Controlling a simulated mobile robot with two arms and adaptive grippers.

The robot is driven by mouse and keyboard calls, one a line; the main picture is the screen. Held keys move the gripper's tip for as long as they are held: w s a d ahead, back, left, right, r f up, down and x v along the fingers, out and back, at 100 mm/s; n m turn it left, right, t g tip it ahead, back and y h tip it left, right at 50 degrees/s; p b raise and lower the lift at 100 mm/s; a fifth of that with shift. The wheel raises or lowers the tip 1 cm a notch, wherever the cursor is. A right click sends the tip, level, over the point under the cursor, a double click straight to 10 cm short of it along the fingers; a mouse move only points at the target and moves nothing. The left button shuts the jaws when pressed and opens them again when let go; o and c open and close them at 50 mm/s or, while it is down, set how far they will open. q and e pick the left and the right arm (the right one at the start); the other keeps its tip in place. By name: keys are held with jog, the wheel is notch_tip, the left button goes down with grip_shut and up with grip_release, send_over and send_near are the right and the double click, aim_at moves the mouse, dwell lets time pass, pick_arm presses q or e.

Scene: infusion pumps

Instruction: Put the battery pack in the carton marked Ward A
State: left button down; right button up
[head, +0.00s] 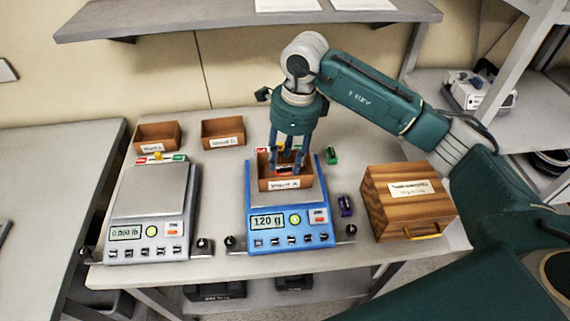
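The small brown open carton marked Ward A (286,184) stands on the pan of the blue scale (290,228), whose display reads 120 g. My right gripper (287,167) points down from above with its fingers reaching into this carton. A small red and pale item (284,170) shows between the fingers inside the carton. It may be the battery pack, but it is mostly hidden and I cannot tell. Whether the fingers touch it is also unclear. My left gripper is not in view.
A grey scale (149,215) stands to the left. Two more brown cartons (157,135) (222,132) sit behind it. A purple item (345,205) and a green item (331,155) lie right of the blue scale. A wooden box (408,205) with a yellow handle stands at the right.

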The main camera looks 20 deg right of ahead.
notch_tip(320, 180, up, 10)
jog(key=d+b, duration=0.1)
jog(key=b, duration=0.1)
jog(key=shift+s, duration=0.25)
